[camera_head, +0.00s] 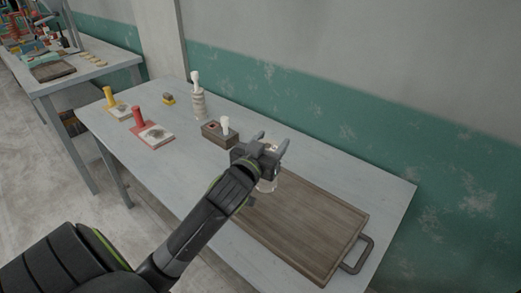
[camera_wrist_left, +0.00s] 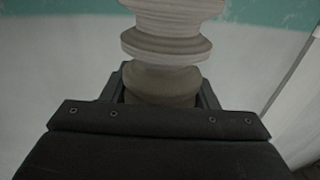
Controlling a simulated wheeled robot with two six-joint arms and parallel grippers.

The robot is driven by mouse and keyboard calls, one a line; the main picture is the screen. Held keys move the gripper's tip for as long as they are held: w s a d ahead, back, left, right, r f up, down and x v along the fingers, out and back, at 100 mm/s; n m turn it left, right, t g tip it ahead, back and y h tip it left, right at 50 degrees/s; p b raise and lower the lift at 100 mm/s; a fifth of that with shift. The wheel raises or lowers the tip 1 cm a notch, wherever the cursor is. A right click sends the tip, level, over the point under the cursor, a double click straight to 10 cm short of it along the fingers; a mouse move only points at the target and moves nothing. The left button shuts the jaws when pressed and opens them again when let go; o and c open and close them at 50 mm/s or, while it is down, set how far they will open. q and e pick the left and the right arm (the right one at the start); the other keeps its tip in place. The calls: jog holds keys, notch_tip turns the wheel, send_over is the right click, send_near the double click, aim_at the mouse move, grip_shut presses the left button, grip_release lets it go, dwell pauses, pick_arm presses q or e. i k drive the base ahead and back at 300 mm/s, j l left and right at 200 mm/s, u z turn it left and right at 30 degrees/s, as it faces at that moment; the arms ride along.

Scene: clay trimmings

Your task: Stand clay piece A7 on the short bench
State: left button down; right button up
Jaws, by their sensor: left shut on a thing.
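My left gripper (camera_head: 272,142) is over the near bench (camera_head: 180,165), close to the left end of the wooden board. In the left wrist view it is shut on a pale turned clay piece (camera_wrist_left: 165,45) with ridges and a narrow waist, which looks upright; its top is cut off. In the head view the gripper hides most of it; a pale bit (camera_head: 267,184) shows just below the jaws. I can read no A7 mark. A second bench (camera_head: 100,70) stands at the upper left; I cannot tell which is the short one. My right gripper is not in view.
The wooden board (camera_head: 325,245) with a dark handle lies at the right. A ridged pale column (camera_head: 199,105), a brown box (camera_head: 213,137), red (camera_head: 139,117) and yellow (camera_head: 108,95) upright pieces and a small yellow-brown block (camera_head: 168,98) stand further left. The bench's front left is bare.

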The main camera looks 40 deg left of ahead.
aim_at(186, 156)
jog(key=j, duration=2)
jog(key=i, duration=0.05)
